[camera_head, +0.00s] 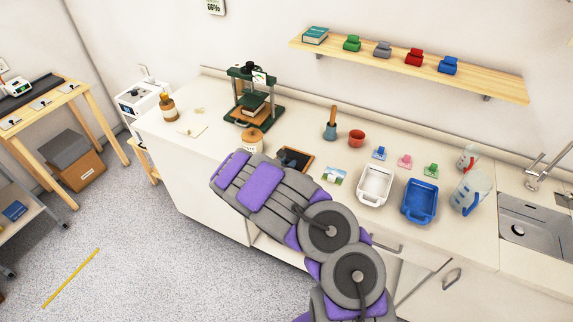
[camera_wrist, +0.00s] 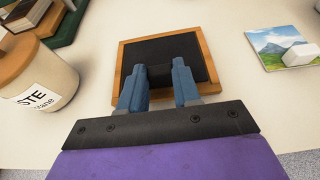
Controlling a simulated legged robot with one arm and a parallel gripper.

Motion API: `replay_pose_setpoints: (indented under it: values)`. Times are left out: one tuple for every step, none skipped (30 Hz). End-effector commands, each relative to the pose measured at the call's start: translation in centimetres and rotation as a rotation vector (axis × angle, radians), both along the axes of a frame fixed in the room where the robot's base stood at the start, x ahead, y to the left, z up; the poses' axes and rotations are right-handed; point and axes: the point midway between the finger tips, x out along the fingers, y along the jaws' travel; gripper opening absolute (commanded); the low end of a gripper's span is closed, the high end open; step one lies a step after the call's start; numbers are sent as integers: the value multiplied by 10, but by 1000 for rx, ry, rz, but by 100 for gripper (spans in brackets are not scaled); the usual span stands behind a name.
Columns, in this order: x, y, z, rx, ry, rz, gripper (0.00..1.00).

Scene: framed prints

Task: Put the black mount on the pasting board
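The black mount (camera_wrist: 185,47) is a flat dark panel with a small dark block on it. It lies over the wooden pasting board (camera_wrist: 205,60), whose brown rim shows around it; I cannot tell whether it rests flat or is just above. My gripper (camera_wrist: 160,74) has its two blue fingers on either side of the dark block, with no clear gap. In the head view the dark mount (camera_head: 293,158) shows beyond my arm, and my fingers there are hidden.
A paste jar (camera_wrist: 38,80) stands close at the left. A landscape print (camera_wrist: 275,45) with a white block lies at the right. A green press (camera_head: 254,100) stands behind. White (camera_head: 375,185) and blue (camera_head: 419,201) trays are further right, near the sink (camera_head: 535,235).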

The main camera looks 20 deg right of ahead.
Motion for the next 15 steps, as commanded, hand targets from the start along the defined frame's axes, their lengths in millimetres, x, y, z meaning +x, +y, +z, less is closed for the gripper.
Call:
replay_pose_setpoints:
  values:
    - [0, 0, 0, 0, 0, 0, 37]
    - [0, 0, 0, 0, 0, 0, 40]
    - [0, 0, 0, 0, 0, 0, 43]
    - [0, 0, 0, 0, 0, 0, 46]
    - [0, 0, 0, 0, 0, 0, 49]
    - [0, 0, 0, 0, 0, 0, 53]
    - [0, 0, 0, 1, 1, 0, 56]
    - [0, 0, 0, 1, 1, 0, 56]
    - [0, 0, 0, 1, 1, 0, 56]
    - [0, 0, 0, 1, 0, 1, 56]
    - [0, 0, 0, 1, 0, 1, 56]
    - [0, 0, 0, 1, 0, 1, 56]
    - [0, 0, 0, 1, 0, 1, 56]
    - [0, 1, 0, 1, 0, 1, 56]
    - [0, 2, 0, 0, 1, 1, 56]
